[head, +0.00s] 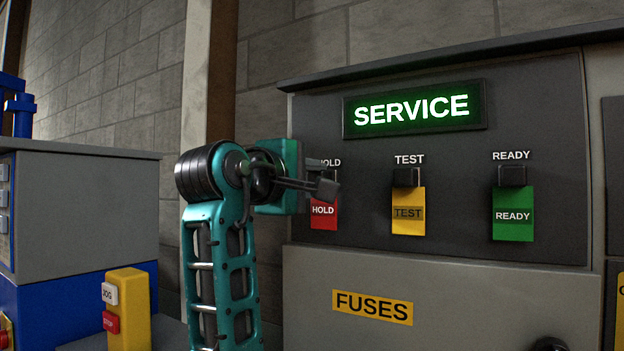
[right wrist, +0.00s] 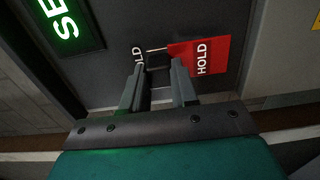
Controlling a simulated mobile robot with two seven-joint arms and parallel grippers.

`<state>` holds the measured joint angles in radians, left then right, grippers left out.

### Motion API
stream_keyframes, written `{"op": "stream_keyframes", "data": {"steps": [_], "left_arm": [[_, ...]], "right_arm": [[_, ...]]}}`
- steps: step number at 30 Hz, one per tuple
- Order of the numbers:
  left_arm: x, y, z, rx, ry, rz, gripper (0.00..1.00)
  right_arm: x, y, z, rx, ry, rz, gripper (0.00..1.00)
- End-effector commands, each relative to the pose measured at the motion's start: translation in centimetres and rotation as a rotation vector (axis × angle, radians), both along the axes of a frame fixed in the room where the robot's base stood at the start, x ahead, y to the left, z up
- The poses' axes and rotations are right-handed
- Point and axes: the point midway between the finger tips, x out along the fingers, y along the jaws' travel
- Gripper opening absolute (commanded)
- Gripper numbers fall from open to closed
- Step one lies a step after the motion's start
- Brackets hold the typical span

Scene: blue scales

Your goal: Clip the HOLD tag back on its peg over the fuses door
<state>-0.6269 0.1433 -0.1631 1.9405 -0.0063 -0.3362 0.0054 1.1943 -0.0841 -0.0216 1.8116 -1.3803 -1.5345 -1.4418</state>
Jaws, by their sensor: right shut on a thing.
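The red HOLD tag (head: 323,213) hangs below the printed HOLD label on the dark panel; it also shows in the right wrist view (right wrist: 200,57). My right gripper (head: 325,187) is at the tag's black clip (right wrist: 157,62). In the right wrist view its two fingers (right wrist: 158,78) close on the clip from both sides. The peg is mostly hidden, and I cannot tell whether the clip is seated on it. The fuses door (head: 460,295) lies below, with a yellow FUSES label (head: 372,307). My left gripper is not in view.
A yellow TEST tag (head: 408,211) and a green READY tag (head: 513,214) hang to the right. A lit SERVICE sign (head: 414,109) is above. A yellow button post (head: 128,308) and a blue-grey cabinet (head: 80,220) stand left. A dark knob (head: 549,344) shows at the door's lower right.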

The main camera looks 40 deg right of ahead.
Motion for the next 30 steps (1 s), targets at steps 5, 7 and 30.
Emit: {"op": "stream_keyframes", "data": {"steps": [5,7,30], "left_arm": [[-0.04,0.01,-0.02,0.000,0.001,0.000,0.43],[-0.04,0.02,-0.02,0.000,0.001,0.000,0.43],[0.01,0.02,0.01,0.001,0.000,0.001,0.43]], "right_arm": [[0.03,-0.10,0.00,0.000,0.000,0.000,0.00],[0.06,-0.20,0.00,0.000,0.000,0.000,0.00],[0.26,-0.87,0.00,0.000,0.000,0.000,0.58]]}}
